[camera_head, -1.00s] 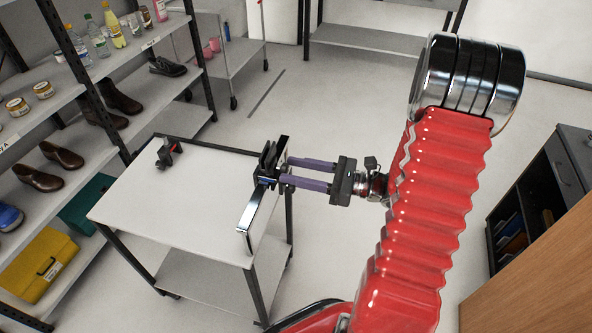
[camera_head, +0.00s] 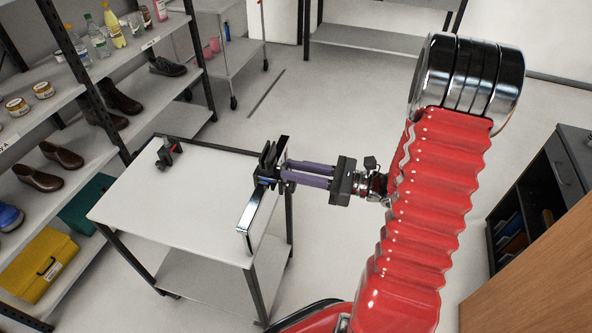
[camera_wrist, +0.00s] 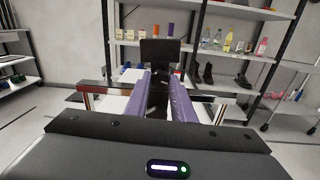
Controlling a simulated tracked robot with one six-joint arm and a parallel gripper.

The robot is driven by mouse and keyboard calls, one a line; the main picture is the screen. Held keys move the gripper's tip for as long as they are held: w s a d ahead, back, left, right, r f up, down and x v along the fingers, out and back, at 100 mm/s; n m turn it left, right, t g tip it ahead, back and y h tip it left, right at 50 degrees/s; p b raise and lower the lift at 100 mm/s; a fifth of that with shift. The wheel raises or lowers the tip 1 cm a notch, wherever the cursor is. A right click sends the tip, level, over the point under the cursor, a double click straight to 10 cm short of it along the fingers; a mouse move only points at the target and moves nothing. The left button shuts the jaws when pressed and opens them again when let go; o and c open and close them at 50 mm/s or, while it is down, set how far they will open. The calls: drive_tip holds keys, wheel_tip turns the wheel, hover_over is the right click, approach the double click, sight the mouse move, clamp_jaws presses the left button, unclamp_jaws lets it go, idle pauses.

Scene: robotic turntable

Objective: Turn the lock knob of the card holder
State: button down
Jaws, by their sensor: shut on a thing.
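The card holder (camera_head: 267,164) is a dark upright piece at the right edge of a white-topped cart, between shiny metal bars (camera_head: 258,212). In the wrist view its dark flat plate (camera_wrist: 160,52) stands straight ahead, beyond my fingertips. My gripper (camera_head: 284,171) reaches it from the right with two purple fingers. In the wrist view my gripper (camera_wrist: 160,82) has its fingers on either side of a dark part, shut on what seems to be the lock knob. The knob itself is mostly hidden between the fingers, so its angle cannot be told.
The white cart top (camera_head: 180,205) is mostly bare. Shelves with shoes, bottles and jars (camera_head: 43,90) line the left. A dark cabinet (camera_head: 535,200) is at the right.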

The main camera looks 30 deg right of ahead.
drive_tip(key=shift+n, duration=3)
drive_tip(key=c, duration=1.5)
unclamp_jaws()
drive_tip(key=shift+s, duration=0.1)
drive_tip(key=v, duration=1.3)
drive_tip(key=shift+s+d, duration=0.25)
